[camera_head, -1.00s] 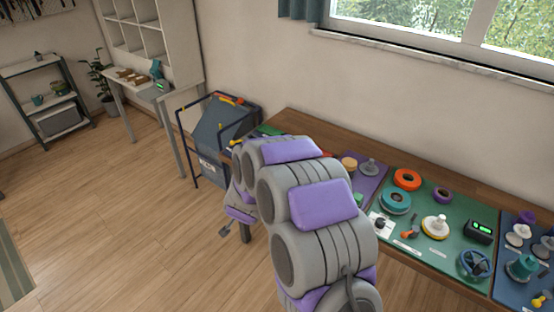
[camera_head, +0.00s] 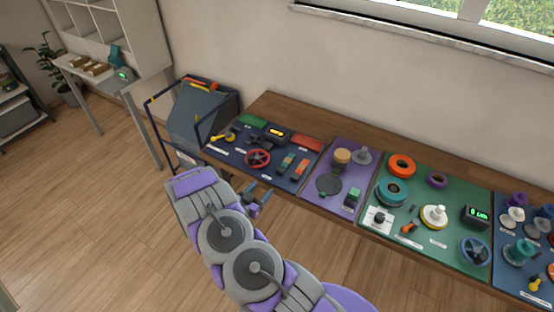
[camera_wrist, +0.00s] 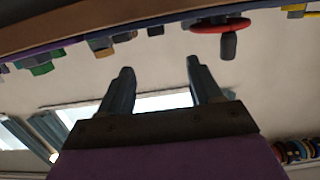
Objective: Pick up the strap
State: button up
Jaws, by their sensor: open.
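I cannot make out a strap in either view. My gripper (camera_head: 257,196) is just in front of the table's near edge, below the dark blue mat (camera_head: 225,150). In the wrist view my gripper (camera_wrist: 160,75) has its two dark fingers spread apart, with nothing between them. The wrist view looks upside down, with the table edge along its top. A red handwheel (camera_head: 257,158) lies on the dark blue mat, and it also shows in the wrist view (camera_wrist: 222,25).
The wooden table (camera_head: 292,109) runs along the wall. A purple mat (camera_head: 343,203) and a green mat (camera_head: 440,254) carry spools, knobs and dials. A dark bin in a frame (camera_head: 195,118) stands at the table's left end. The floor in front is clear.

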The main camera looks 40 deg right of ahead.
jog(key=b, duration=0.2)
send_near(283, 166)
jog(key=x, duration=0.4)
jog(key=shift+w+d+f, duration=0.15)
jog(key=shift+d+f, duration=0.1)
jog(key=shift+f, duration=0.05)
jog(key=shift+b+x, duration=0.4)
jog(key=shift+x, duration=2.6)
jog(key=shift+r, duration=0.25)
jog(key=c, duration=1.1)
